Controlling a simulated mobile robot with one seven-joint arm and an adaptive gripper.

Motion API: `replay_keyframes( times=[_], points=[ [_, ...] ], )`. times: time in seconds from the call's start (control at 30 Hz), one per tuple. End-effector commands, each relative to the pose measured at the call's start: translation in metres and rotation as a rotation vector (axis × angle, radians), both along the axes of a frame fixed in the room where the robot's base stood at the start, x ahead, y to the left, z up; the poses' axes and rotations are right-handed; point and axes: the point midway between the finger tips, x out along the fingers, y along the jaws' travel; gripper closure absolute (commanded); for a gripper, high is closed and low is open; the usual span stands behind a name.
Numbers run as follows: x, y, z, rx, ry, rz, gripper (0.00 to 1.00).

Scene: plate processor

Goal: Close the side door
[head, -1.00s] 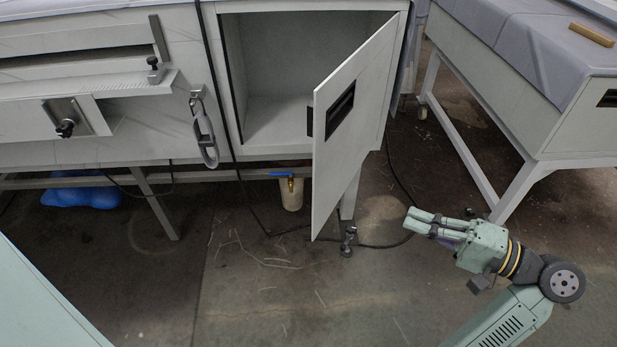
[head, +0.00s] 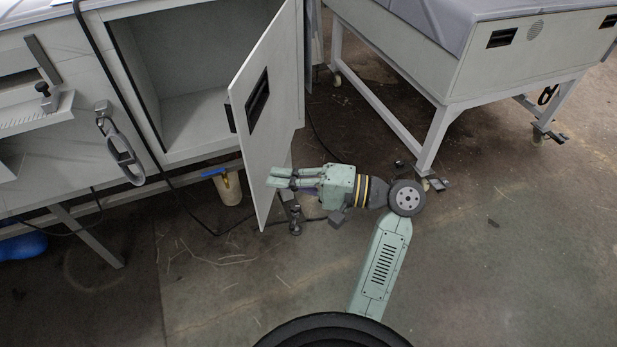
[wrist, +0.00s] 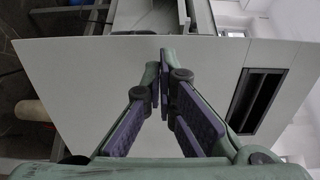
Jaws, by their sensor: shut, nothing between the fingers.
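The side door (head: 262,130) is a light grey panel with a dark recessed handle (head: 257,100). It hangs open at the right side of the cabinet opening (head: 180,70). My gripper (head: 271,177) is shut and empty, in front of the lower part of the door on its right side. In the wrist view the door (wrist: 75,75) fills most of the picture, and the fingertips (wrist: 164,55) point at its face, very close. I cannot tell whether they touch it. The handle (wrist: 257,101) is to the right of the fingers there.
A second grey machine on legs (head: 480,75) stands at the right. A latch handle (head: 120,150) hangs left of the opening. A dark cable (head: 185,195) and a pale container (head: 228,187) are below the cabinet. The floor at the lower right is clear.

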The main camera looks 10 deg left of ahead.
Motion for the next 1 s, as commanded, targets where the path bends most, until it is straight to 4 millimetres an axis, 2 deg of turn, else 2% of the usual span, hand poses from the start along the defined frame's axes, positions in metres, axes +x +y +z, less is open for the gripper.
replay_keyframes(
  times=[0.1,0.2,0.63,0.77,0.87,1.0],
  points=[
    [-0.001,0.014,0.001,0.000,0.001,0.002,1.00],
    [-0.001,0.020,0.001,0.001,0.001,0.000,1.00],
    [-0.001,0.023,0.000,0.001,0.000,-0.002,1.00],
    [-0.002,0.030,0.001,0.000,-0.001,-0.016,1.00],
    [-0.003,0.043,0.001,0.001,0.001,-0.042,1.00],
    [-0.004,0.072,0.002,0.001,0.003,-0.109,1.00]
  ],
)
